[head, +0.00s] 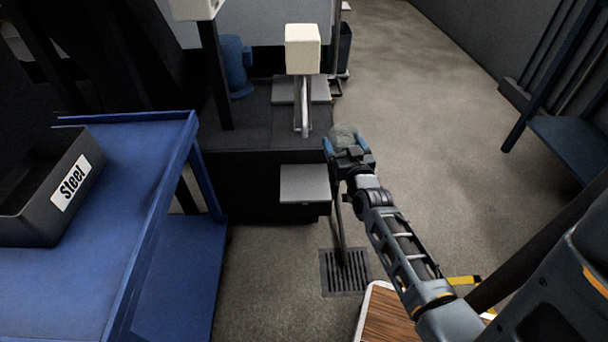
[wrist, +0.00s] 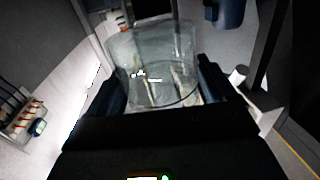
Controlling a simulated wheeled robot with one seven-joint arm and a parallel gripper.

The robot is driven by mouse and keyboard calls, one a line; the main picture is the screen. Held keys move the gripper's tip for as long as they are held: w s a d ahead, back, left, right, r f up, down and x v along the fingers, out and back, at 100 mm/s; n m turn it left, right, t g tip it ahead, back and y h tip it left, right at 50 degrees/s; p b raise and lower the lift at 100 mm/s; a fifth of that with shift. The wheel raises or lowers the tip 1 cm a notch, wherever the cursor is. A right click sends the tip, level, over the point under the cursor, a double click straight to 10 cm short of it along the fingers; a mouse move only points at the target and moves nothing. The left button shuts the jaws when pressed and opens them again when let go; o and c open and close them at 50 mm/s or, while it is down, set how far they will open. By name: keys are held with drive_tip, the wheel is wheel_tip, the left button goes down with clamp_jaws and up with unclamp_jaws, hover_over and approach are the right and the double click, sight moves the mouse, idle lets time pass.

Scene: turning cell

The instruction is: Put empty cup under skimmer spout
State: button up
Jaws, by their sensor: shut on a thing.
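My gripper (head: 345,150) is shut on a clear cup (head: 343,131), right of the skimmer. In the wrist view the see-through cup (wrist: 150,60) sits between the two dark fingers of my gripper (wrist: 163,88), and I see no clear sign of liquid in it. What looks like the skimmer is a cream box (head: 302,48) with a slim metal part (head: 302,108), probably the spout, reaching toward the front edge of the dark base. A small grey shelf (head: 304,183) juts out below and in front of it. Nothing stands on this shelf.
A blue table (head: 125,215) with a dark bin (head: 45,190) labelled Steel is at left. A floor drain (head: 345,272) with a thin hose or pipe lies below my arm. A wooden top (head: 385,322) is at the bottom. Open floor (head: 430,130) lies right of the cup.

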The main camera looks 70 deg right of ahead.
drive_tip(key=w+a+f, duration=0.1)
drive_tip(key=w+f, duration=0.1)
drive_tip(key=w, duration=0.1)
drive_tip(key=w+a+f, duration=0.1)
drive_tip(key=w+f, duration=0.1)
drive_tip(key=w, duration=0.1)
drive_tip(key=w+f, duration=0.2)
drive_tip(key=w, duration=0.1)
drive_tip(key=shift+w+a, duration=0.35)
drive_tip(key=shift+a, duration=0.05)
drive_tip(key=shift+f+b, duration=1.4)
drive_tip(key=shift+f, duration=0.65)
drive_tip(key=shift+f, duration=0.15)
drive_tip(key=o, duration=0.9)
drive_tip(key=shift+c, duration=0.2)
